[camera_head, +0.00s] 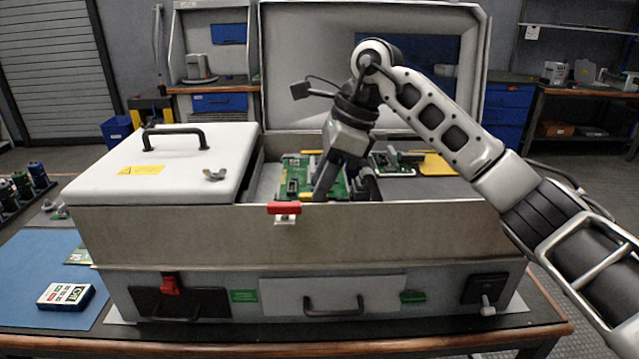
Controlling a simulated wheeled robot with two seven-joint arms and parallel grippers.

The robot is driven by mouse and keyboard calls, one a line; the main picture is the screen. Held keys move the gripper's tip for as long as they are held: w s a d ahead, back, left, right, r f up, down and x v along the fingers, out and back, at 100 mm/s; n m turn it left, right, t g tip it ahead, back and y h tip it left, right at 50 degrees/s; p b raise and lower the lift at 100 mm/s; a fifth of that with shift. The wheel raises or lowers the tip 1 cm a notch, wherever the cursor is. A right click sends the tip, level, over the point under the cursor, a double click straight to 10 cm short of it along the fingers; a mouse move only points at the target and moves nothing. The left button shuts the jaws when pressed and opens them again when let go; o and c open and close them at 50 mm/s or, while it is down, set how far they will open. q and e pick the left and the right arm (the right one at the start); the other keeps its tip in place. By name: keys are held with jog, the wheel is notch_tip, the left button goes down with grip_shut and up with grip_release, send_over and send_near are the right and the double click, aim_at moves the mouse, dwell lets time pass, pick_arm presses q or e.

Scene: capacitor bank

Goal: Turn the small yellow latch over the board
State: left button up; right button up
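A green circuit board (295,172) lies inside the open grey case, behind its front wall. A small yellow piece (311,152) shows at the board's back edge, just left of my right gripper; it looks like the latch, but it is too small to tell how it is turned. My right gripper (343,190) points down over the right part of the board. Its fingers stand apart with nothing visible held between them, and they hide part of the board. Whether a fingertip touches anything I cannot tell. My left gripper is out of view.
The case's front wall (180,230) carries a red latch (284,208). A white lid with a black handle (174,138) covers the left side. A yellow plate (437,165) lies right of my gripper. The raised lid (290,60) stands behind. A meter (66,296) lies on the blue mat (30,260).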

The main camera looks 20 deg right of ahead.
jog(key=shift+w+a+f, duration=0.1)
jog(key=shift+a+f, duration=0.15)
jog(key=shift+f, duration=0.35)
grip_shut()
